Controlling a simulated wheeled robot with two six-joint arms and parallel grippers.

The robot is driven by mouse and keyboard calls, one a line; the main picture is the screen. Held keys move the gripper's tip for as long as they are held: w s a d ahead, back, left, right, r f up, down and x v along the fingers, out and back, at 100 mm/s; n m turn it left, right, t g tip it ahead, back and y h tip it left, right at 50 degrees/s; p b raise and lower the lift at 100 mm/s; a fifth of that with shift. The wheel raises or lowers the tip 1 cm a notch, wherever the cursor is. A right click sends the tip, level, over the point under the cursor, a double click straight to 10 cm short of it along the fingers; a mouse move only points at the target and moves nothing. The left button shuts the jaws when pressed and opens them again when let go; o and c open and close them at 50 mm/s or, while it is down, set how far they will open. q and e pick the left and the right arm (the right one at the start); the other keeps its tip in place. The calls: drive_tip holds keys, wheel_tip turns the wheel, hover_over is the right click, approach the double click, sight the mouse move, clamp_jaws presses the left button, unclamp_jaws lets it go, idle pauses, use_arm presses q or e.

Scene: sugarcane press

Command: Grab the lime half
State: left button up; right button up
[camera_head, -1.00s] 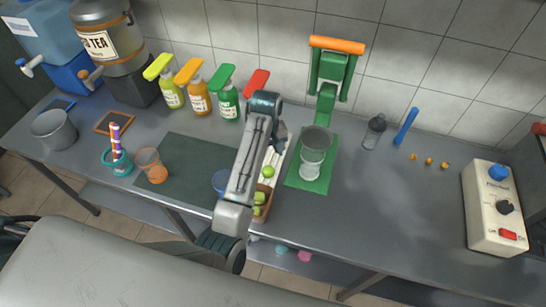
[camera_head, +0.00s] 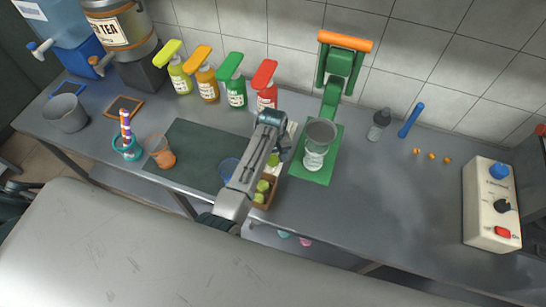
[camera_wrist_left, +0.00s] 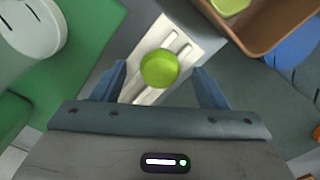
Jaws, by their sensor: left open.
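A bright green lime half (camera_wrist_left: 159,68) lies on a white slotted board (camera_wrist_left: 181,42) in the left wrist view. My left gripper (camera_wrist_left: 160,85) is open, with one blue-grey finger on each side of the lime half in that picture. Whether the fingers are down at its height is unclear. In the head view the lime half (camera_head: 273,159) shows small and partly covered by my left arm, whose gripper (camera_head: 283,150) is over the board. My right gripper is not in view.
A brown box (camera_head: 262,202) of green pieces stands just in front of the board. Right of it, a green press (camera_head: 341,65) has a clear cup on its green base (camera_head: 322,177). Several pump bottles (camera_head: 236,92) stand behind. The counter right of the press is mostly clear.

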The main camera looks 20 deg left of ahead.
use_arm(q)
drive_tip(key=shift+f, duration=0.25)
drive_tip(key=c, duration=1.1)
drive_tip(key=shift+o, duration=0.2)
